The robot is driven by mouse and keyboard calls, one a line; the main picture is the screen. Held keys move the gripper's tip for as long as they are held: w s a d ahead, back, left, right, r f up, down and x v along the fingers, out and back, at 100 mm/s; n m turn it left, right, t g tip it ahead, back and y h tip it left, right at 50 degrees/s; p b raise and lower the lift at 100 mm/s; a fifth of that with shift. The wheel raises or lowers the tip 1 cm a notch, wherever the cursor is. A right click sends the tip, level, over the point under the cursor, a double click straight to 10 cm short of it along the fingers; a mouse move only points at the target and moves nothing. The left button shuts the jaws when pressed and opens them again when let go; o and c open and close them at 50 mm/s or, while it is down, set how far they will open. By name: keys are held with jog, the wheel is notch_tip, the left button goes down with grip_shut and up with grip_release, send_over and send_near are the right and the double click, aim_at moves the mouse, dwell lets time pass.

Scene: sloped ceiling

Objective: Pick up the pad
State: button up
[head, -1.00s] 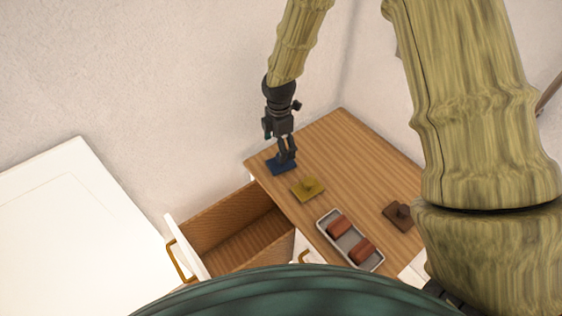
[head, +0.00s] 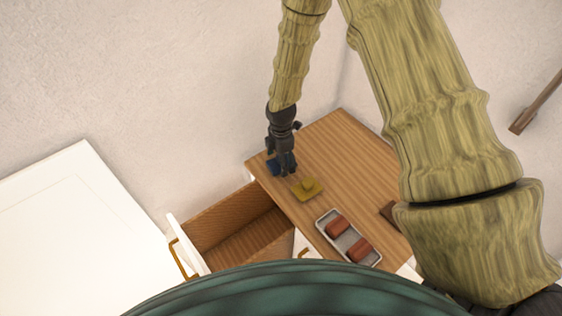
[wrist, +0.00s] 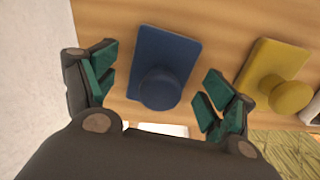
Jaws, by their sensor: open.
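A blue pad with a round knob (wrist: 168,55) lies on the wooden tabletop, between my open fingers in the wrist view. In the head view the blue pad (head: 272,168) is partly hidden behind my gripper (head: 284,170). In the wrist view my gripper (wrist: 158,95) is open and empty, its green-lined fingers on either side of the knob and apart from it. A yellow pad with a knob (head: 307,189) lies just to the right, also in the wrist view (wrist: 262,76). A brown pad (head: 390,212) is partly hidden by my arm.
A grey tray (head: 323,217) with two reddish-brown blocks (head: 338,226) sits at the table's near edge. An open drawer (head: 235,232) juts out below the wooden tabletop (head: 340,150). A white surface (head: 70,220) stands at left. The tabletop's far part is clear.

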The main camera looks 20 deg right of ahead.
jog(key=shift+f, duration=0.1)
jog(key=c, duration=1.2)
jog(key=shift+r+b, duration=0.55)
jog(key=shift+r, duration=0.4)
jog(key=shift+s+a+r+b, duration=0.25)
jog(key=shift+s+r+b, duration=0.2)
jog(key=shift+r, duration=0.3)
jog(key=s+a+b, duration=0.1)
jog(key=s+a, duration=0.1)
jog(key=s, duration=0.2)
jog(key=s+a+r+b, duration=0.1)
jog(key=s+a, duration=0.2)
jog(key=s, duration=0.1)
jog(key=s+a+b, duration=0.1)
jog(key=s+a, duration=0.2)
jog(key=s, duration=0.1)
jog(key=shift+s+r, duration=0.3)
jog(key=shift+s, duration=0.1)
